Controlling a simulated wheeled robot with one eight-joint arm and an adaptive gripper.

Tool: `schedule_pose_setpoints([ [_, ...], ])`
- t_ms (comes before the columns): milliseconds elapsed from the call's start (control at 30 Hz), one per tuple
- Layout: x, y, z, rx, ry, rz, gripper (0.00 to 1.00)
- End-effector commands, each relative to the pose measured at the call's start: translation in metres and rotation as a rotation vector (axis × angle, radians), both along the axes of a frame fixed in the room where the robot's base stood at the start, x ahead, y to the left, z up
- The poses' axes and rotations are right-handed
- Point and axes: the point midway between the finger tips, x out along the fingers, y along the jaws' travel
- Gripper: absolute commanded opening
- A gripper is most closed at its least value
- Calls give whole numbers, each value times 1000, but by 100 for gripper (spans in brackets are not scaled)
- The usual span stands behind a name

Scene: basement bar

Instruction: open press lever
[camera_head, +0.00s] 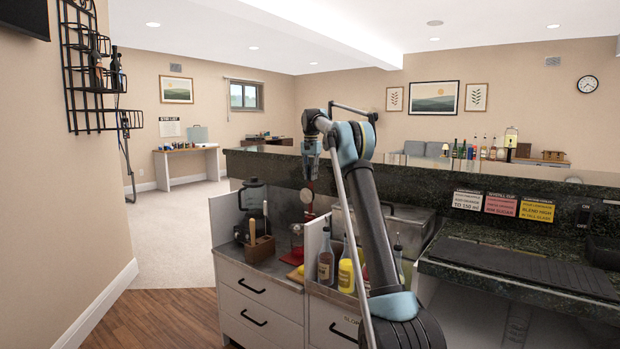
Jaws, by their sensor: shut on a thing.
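The press (297,230) stands on the counter at the middle left, with red and metallic parts showing. Its red lever end (307,196) is up near the top of the press, just under my gripper. My gripper (309,184) points down from the arm's wrist and is shut on the lever. The fingers are small and dark here, so the exact contact is hard to see. How far the lever is raised cannot be told clearly.
A wooden utensil holder (260,249) stands left of the press. An amber bottle (325,262) and a yellow bottle (346,275) stand close at right. The granite bar ledge (450,165) runs behind. Wooden floor (165,318) lies free at lower left.

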Motion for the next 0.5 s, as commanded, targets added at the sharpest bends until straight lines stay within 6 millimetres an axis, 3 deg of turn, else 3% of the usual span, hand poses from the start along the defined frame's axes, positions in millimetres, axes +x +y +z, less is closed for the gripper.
schedule_pose_setpoints([
  [33, 1, 3, -1, 4, -4, 3, 20],
  [100, 1, 4, -1, 4, -4, 3, 36],
  [133, 1, 4, -1, 4, -4, 3, 38],
  [500, 0, 1, 0, 1, -2, 1, 40],
])
